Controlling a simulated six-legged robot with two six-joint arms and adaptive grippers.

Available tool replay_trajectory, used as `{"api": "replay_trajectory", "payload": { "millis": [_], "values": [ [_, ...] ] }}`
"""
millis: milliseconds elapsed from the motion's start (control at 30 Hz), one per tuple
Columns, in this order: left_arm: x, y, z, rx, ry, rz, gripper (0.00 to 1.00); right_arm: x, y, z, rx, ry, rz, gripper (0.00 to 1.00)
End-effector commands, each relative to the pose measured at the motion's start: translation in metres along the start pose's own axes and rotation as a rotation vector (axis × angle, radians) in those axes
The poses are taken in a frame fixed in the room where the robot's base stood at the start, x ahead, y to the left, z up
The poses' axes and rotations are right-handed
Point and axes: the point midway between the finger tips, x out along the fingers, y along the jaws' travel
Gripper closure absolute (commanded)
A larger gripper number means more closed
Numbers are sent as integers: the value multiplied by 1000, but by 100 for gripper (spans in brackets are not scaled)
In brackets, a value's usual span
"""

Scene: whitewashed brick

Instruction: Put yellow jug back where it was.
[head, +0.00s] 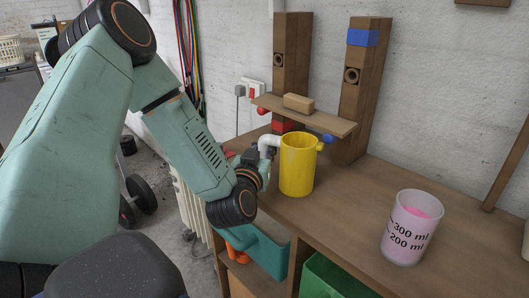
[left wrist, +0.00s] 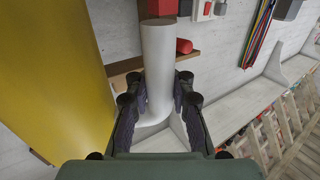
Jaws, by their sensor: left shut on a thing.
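The yellow jug (head: 298,168) is upright at the left part of the wooden bench, in front of the shelf board. Its white handle (head: 268,142) points left, and a small yellow spout (head: 322,147) points right. My left gripper (head: 262,156) is at the handle. In the left wrist view the fingers (left wrist: 160,105) are shut around the white handle (left wrist: 158,70), and the yellow wall of the jug (left wrist: 50,75) fills the left side. I cannot tell whether the jug's base touches the bench. My right gripper is not in view.
A clear beaker (head: 408,245) with pink contents stands on the bench (head: 355,200) at the right. Behind the jug, a board (head: 325,122) bearing a wooden block (head: 298,102) spans two posts. A teal bin (head: 262,252) and green bin (head: 325,280) sit below. The bench between jug and beaker is clear.

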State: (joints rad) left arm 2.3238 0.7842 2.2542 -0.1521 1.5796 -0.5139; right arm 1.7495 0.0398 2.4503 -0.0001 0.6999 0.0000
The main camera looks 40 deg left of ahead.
Motion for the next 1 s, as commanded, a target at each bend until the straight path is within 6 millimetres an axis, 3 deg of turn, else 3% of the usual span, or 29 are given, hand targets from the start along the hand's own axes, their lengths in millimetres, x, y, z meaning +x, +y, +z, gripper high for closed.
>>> {"api": "replay_trajectory", "payload": {
  "millis": [267,300,633,1000],
  "values": [
    [1,1,0,0,3,0,100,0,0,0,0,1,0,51],
    [0,0,0,1,1,0,82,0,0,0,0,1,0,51],
    [0,0,0,0,1,0,55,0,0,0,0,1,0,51],
    [0,0,-4,-1,1,0,55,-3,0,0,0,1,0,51]
  ]
}}
